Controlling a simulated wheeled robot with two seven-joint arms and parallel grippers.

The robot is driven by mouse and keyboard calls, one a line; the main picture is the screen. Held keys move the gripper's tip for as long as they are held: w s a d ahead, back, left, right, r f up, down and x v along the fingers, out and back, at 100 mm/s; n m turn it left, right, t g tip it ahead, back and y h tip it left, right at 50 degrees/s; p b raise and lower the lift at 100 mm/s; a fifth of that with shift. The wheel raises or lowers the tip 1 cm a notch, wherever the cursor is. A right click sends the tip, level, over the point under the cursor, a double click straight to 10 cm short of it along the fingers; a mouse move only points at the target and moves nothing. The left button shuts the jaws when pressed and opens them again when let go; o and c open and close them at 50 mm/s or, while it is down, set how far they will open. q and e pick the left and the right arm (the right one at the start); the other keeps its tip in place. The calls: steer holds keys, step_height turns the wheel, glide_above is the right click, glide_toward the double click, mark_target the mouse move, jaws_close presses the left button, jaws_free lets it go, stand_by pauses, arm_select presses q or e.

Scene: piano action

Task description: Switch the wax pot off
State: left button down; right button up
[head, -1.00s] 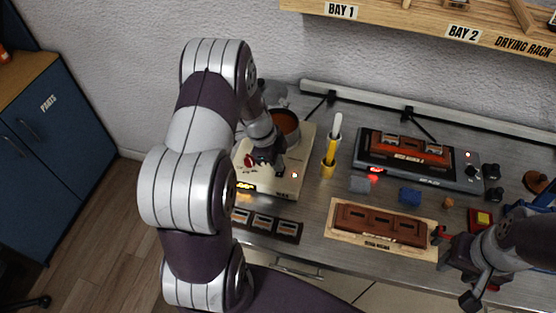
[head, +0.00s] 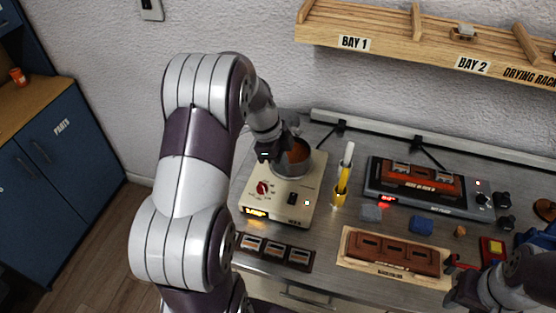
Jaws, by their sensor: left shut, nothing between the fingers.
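The wax pot is a metal pot of orange-brown wax (head: 299,154) on a cream heater base (head: 280,217). The base has a red knob (head: 262,188), a black switch (head: 292,198), a small lit lamp (head: 307,203) and a glowing amber display (head: 255,212). My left gripper (head: 266,156) is shut and empty, at the left side of the pot, above the back of the base. It covers part of the pot's left side, while the knob and switch are uncovered. My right gripper (head: 458,293) is at the lower right, away from the wax pot; its fingers are unclear.
A dark hot plate (head: 384,200) with a red block is farther right. A strip of small framed pieces (head: 273,250) lies in front, and a brown mould (head: 390,253) lies front right. The drying rack (head: 400,47) hangs above.

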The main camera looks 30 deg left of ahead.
arm_select(q)
steer(key=r, duration=0.1)
steer(key=b, duration=0.3)
glide_toward(296, 196)
steer(key=x, duration=0.5)
steer(key=shift+d, duration=0.2)
steer(key=shift+w+f, duration=0.1)
steer(key=shift+f, duration=0.4)
